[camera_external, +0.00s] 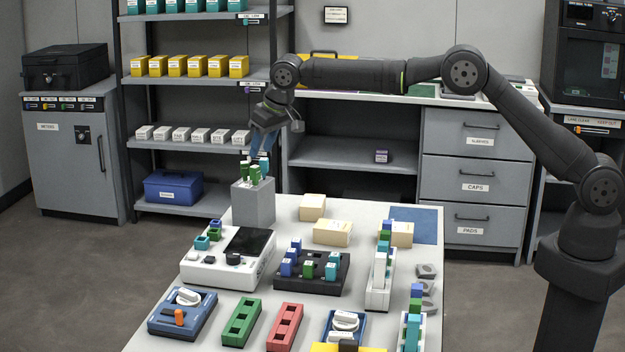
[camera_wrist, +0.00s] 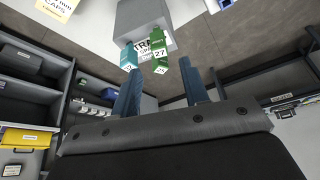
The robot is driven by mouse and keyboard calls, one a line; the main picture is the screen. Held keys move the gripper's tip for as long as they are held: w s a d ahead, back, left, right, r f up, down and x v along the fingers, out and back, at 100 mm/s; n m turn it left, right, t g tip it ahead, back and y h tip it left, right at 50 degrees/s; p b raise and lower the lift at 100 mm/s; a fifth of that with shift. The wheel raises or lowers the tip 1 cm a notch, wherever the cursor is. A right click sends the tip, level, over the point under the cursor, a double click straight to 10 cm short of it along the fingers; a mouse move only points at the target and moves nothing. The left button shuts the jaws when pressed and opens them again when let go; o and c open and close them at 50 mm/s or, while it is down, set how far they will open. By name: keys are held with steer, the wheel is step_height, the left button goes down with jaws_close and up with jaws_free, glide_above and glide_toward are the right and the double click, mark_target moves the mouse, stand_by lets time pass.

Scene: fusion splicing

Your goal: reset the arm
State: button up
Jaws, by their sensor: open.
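My gripper (camera_external: 261,157) hangs from the arm with its blue fingers pointing down at the grey block stand (camera_external: 253,205), at the far left of the white table (camera_external: 395,330). Green pieces (camera_external: 255,174) and a teal piece stand on top of the stand. In the wrist view, my gripper (camera_wrist: 160,72) has its two blue fingers apart. A teal piece (camera_wrist: 129,57) shows by the left fingertip, and a green piece (camera_wrist: 159,50) marked 27 shows by the right one. I cannot tell whether the fingers touch them.
A white device (camera_external: 205,272) with a dark screen and a black holder (camera_external: 318,285) with coloured pieces stand close in front of the stand. Green (camera_external: 241,322) and red (camera_external: 285,327) trays lie nearer. A shelf rack (camera_external: 195,145) stands behind. Air above the table is free.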

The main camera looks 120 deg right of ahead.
mark_target(255, 166)
steer(key=x, duration=0.7)
steer(key=shift+d+f, duration=0.1)
steer(key=shift+f, duration=0.1)
steer(key=shift+r, duration=1.8)
steer(key=shift+f, duration=0.15)
